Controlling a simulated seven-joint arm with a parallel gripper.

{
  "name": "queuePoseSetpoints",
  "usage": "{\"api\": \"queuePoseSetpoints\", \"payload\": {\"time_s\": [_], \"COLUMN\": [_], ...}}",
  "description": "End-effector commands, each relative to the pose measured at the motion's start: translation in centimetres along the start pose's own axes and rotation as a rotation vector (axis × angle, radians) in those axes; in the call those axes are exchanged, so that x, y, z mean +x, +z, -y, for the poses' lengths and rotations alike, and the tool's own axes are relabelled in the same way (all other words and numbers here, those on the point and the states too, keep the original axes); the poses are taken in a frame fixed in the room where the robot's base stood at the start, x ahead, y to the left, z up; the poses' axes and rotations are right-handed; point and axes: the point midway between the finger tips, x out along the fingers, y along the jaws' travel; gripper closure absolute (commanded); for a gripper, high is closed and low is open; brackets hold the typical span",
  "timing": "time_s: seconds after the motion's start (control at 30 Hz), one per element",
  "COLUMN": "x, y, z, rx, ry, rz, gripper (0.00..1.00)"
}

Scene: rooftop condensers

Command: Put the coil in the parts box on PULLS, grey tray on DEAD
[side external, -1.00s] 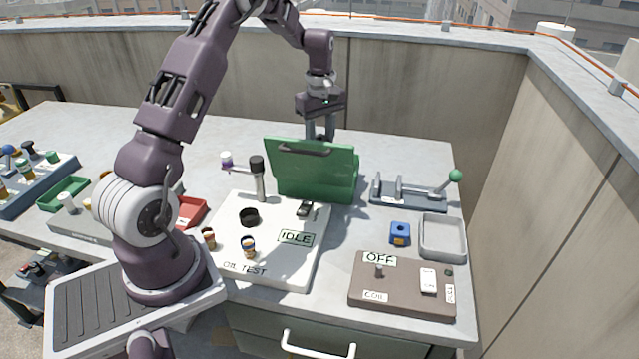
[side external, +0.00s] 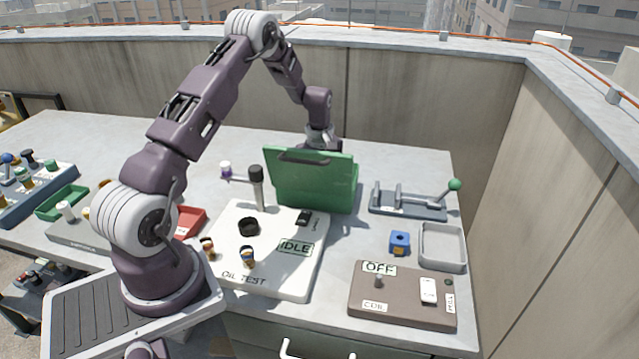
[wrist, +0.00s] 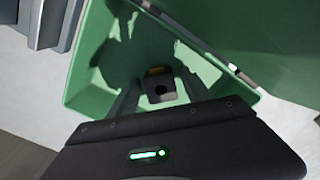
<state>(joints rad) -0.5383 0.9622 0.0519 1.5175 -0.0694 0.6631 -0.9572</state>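The green parts box (side external: 312,180) stands with its lid raised in the side view, which hides its inside. The wrist view looks down into the box (wrist: 85,75). A dark, square coil (wrist: 160,90) with a round hole and a yellowish edge lies inside. My gripper (wrist: 161,88) reaches into the box with its fingers apart on either side of the coil; firm contact is not visible. The lid hides my fingers in the side view. An empty grey tray (side external: 443,247) lies at the right of the bench. I cannot read PULLS or DEAD anywhere.
A blue block (side external: 399,243) sits left of the grey tray. The brown switch panel (side external: 400,300) reads OFF. The white oil test board (side external: 285,275) reads IDLE. A lever fixture (side external: 410,203) stands right of the box. A red tray (side external: 190,220) is partly behind my arm.

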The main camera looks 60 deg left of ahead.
Motion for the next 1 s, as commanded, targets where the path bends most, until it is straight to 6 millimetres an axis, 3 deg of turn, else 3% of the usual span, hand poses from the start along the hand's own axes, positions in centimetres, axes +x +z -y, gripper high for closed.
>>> {"api": "queuePoseSetpoints", "payload": {"time_s": [0.37, 0.7, 0.87, 0.97, 1.0], "x": [-0.9, -9.6, -11.9, -13.9, -15.6], "y": [0.0, 0.0, 0.0, 1.1, 2.4], "z": [-0.1, -0.1, 0.0, 0.1, 0.3], "rx": [0.0, 0.001, 0.001, 0.045, 0.098], "ry": [0.002, 0.004, 0.001, 0.018, 0.036], "rz": [-0.001, -0.002, -0.001, -0.006, -0.012], "gripper": [0.41, 0.41, 0.41, 0.41, 0.41]}}
